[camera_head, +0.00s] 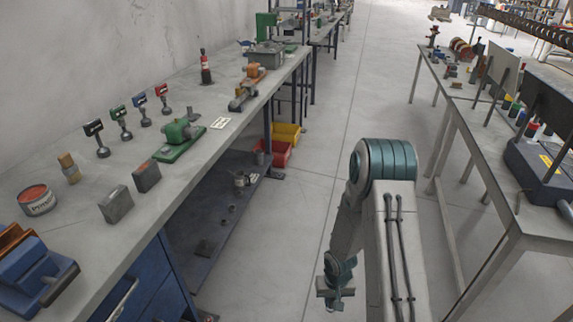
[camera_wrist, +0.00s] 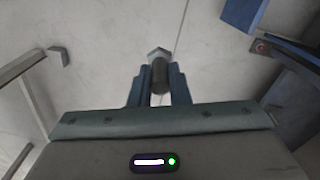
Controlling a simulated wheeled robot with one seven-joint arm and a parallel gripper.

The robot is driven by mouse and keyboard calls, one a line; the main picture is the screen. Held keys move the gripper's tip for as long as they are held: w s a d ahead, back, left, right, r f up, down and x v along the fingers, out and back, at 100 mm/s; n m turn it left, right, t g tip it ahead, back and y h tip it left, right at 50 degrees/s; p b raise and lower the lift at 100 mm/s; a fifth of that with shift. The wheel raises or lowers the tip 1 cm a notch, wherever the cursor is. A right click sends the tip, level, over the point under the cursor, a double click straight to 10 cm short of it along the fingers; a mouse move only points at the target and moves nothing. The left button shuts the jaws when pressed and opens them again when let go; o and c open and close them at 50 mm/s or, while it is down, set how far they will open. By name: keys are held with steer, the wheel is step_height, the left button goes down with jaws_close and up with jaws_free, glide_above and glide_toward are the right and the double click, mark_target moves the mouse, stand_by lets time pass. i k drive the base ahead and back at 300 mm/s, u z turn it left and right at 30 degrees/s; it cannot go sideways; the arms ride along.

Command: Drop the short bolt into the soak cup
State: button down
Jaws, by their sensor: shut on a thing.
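In the wrist view my gripper (camera_wrist: 159,80) is shut on a bolt (camera_wrist: 160,74). The bolt has a grey hex head pointing away from the palm and a dark shank between the two blue fingers. I take it to be the short bolt; no other bolt shows clearly. In the camera_head view my wrist and gripper hang over the aisle floor, right of the left bench; the bolt is too small to make out there. A round tin (camera_head: 38,200) with a reddish top stands on that bench at the left. I cannot tell whether it is the soak cup.
The left bench (camera_head: 205,138) carries a green device (camera_head: 181,137), grey blocks (camera_head: 117,204), small signs on stands and a blue vise (camera_head: 36,273). Red and yellow bins (camera_head: 286,133) sit beneath its far end. A right bench (camera_head: 470,120) borders the aisle. The aisle floor (camera_head: 340,110) is clear.

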mark_target(259, 162)
steer(key=z, duration=0.55)
steer(key=i, duration=5.6)
steer(key=u, duration=3.45)
